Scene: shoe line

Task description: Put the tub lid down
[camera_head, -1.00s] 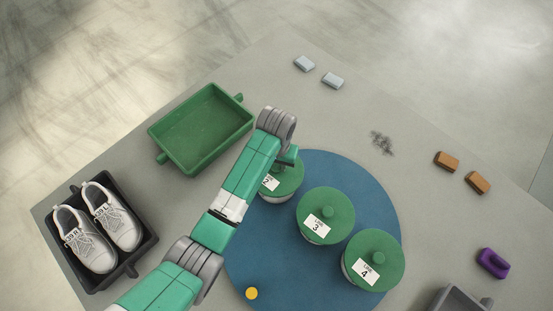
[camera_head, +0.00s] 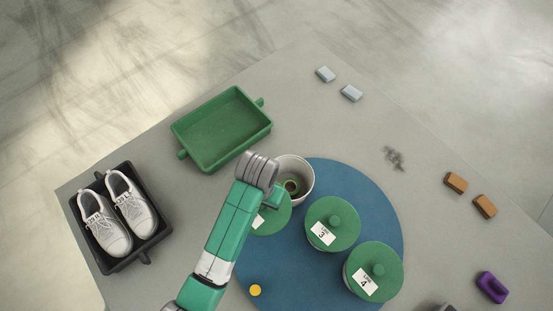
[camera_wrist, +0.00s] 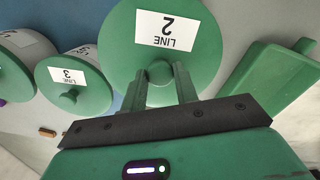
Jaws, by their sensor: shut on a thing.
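The green tub lid, labelled LINE 2 (camera_wrist: 205,62), fills the top middle of the wrist view. My gripper (camera_wrist: 160,74) is shut on its round knob. In the head view the lid (camera_head: 272,220) is partly hidden under my arm, over the left part of the round blue mat (camera_head: 290,256). An open white tub (camera_head: 307,172) stands just behind it, with something ring-shaped and dark inside. Whether the lid touches anything below cannot be told.
Lidded tubs 3 (camera_head: 332,224) and 4 (camera_head: 373,270) stand close on the right. A green tray (camera_head: 222,130) lies at the back left, and a black tray with shoes (camera_head: 146,253) at the left. A yellow disc (camera_head: 255,290) lies on the mat's front left.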

